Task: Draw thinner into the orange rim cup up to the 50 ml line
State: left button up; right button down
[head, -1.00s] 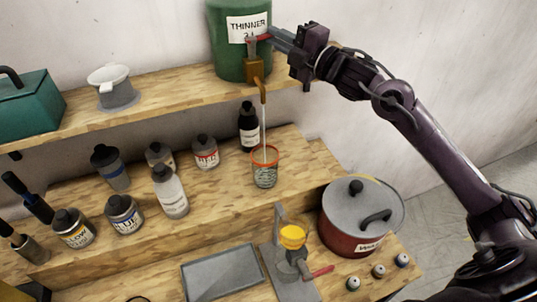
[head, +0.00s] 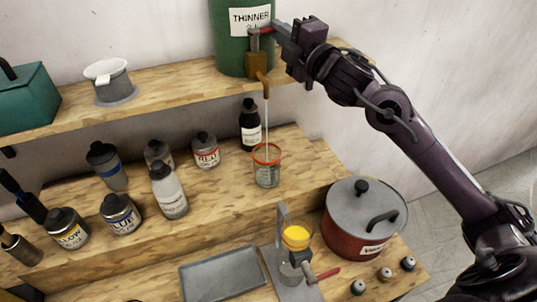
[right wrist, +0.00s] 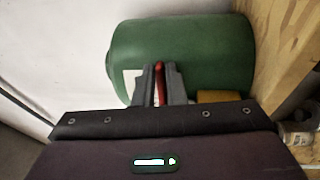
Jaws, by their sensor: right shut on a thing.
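The green thinner drum (head: 229,45) stands on the upper shelf, with a brass tap (head: 257,64) at its front. My right gripper (head: 268,30) is shut on the tap's red lever (head: 262,31); the right wrist view shows the red lever (right wrist: 160,80) between the two fingers. A thin pale stream (head: 267,118) runs from the spout down into the orange rim cup (head: 267,170). The cup is clear and stands upright on the middle shelf under the spout. Its marks and liquid level are too small to read. My left gripper is out of view.
A black bottle (head: 250,125) stands close behind the cup, and a red-labelled jar (head: 206,151) stands to its left. Several other paint jars and bottles fill the shelf further left. Below are a grey tray (head: 222,274), a yellow-topped device (head: 296,238) and a lidded red pot (head: 350,240).

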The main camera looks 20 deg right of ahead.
jog(key=shift+s+a+r, duration=0.1)
jog(key=shift+r, duration=0.2)
jog(key=shift+s+a+m+h+b, duration=0.15)
jog(key=shift+s+m+h+b, duration=0.1)
jog(key=shift+m+h+b, duration=0.8)
jog(key=shift+f+n, duration=0.1)
jog(key=shift+n, duration=0.25)
